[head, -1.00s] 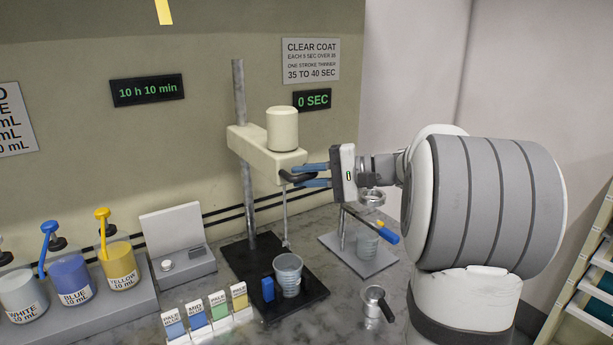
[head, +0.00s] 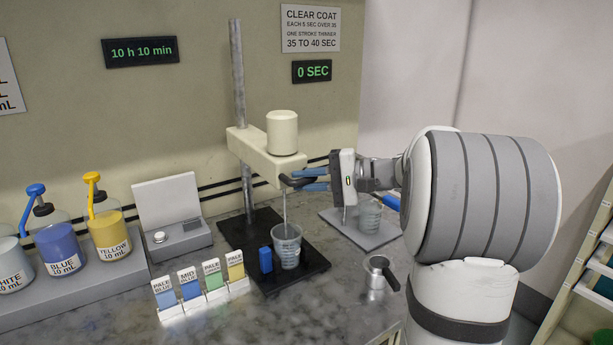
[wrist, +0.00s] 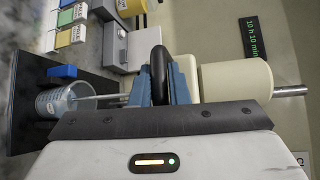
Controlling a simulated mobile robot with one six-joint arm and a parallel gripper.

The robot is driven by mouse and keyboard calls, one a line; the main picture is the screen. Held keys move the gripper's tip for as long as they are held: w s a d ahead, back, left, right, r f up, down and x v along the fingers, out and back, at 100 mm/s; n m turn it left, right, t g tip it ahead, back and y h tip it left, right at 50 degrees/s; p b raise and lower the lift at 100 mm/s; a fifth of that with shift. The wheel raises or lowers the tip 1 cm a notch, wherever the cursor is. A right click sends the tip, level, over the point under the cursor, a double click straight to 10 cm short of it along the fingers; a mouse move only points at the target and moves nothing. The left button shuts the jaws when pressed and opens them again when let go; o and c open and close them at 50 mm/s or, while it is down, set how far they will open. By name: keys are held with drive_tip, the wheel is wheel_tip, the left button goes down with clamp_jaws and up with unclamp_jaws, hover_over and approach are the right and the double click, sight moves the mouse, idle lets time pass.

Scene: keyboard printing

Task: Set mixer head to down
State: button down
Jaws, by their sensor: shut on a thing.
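The cream mixer head (head: 256,155), with a round motor (head: 282,133) on top, is on a grey vertical pole (head: 237,80). My gripper (head: 306,180) is shut on the black handle (wrist: 160,68) at the mixer head's right side; the blue fingers sit on either side of it in the wrist view. The thin stirrer shaft (head: 285,207) hangs from the head, and its lower end is inside a clear cup (head: 287,250). The cup stands on the black base (head: 310,266). How deep the shaft tip sits is hard to tell.
A blue block (head: 265,260) is beside the cup. Colour cards (head: 213,280) stand in front left. A second stand with a cup (head: 368,215) and a metal cup with a handle (head: 378,275) are to the right. Pump bottles (head: 110,237) line the left.

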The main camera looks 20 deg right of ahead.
wheel_tip(320, 180, down, 4)
drive_tip(key=shift+f+b, duration=0.15)
drive_tip(key=shift+b, duration=0.9)
drive_tip(key=c, duration=1.4)
unclamp_jaws()
drive_tip(key=v, duration=0.7)
drive_tip(key=shift+s+d, duration=0.15)
drive_tip(key=shift+d, duration=0.15)
